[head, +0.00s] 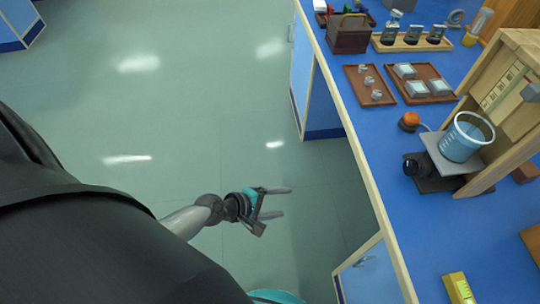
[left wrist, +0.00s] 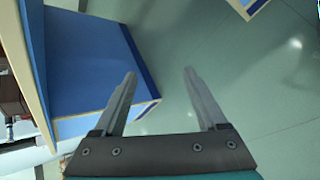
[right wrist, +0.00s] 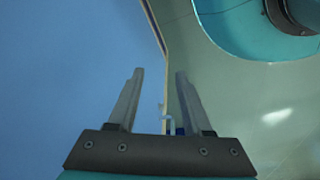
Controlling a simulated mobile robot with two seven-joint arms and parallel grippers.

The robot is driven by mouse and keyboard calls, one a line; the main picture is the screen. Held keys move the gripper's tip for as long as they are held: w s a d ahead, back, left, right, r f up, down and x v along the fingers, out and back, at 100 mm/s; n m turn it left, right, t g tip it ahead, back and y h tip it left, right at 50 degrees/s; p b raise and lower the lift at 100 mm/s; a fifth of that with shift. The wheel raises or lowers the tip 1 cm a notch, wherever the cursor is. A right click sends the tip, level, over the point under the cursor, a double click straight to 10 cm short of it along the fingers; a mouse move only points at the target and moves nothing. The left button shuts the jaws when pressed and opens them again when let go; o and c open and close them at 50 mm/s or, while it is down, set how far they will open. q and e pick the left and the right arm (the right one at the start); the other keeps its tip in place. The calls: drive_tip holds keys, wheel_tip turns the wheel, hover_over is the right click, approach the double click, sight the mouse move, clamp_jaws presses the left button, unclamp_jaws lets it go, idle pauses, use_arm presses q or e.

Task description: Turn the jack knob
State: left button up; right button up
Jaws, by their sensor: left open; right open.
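The jack stands on the blue bench at the right of the head view, with a grey top plate (head: 434,153) and a dark base (head: 437,184). Its round black knob (head: 410,167) sticks out on the left side. A beaker of blue liquid (head: 462,139) rests on the plate. My left gripper (head: 287,202) is open and empty over the floor, left of the bench and well away from the knob; its parted fingers also show in the left wrist view (left wrist: 160,74). My right gripper (right wrist: 159,74) is open and empty in its wrist view, and outside the head view. Neither wrist view shows the knob.
An orange-topped button (head: 409,121) sits just behind the knob. A wooden frame (head: 516,112) rises beside the jack. Brown trays (head: 352,72) and a bottle rack (head: 387,46) stand farther back. A yellow-green item (head: 459,289) lies in front. The bench edge (head: 365,180) runs between gripper and jack.

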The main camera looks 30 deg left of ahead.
use_arm(q)
drive_tip(key=shift+s+a+f+m+g+y+p, duration=0.3)
drive_tip(key=shift+s+f+m, duration=0.2)
drive_tip(key=shift+f, duration=0.25)
drive_tip(key=shift+s+a+f+m+g+y+p, duration=0.15)
drive_tip(key=shift+s+a+f+m+y, duration=0.2)
drive_tip(key=shift+s+f, duration=0.3)
drive_tip(key=shift+a+f, duration=0.1)
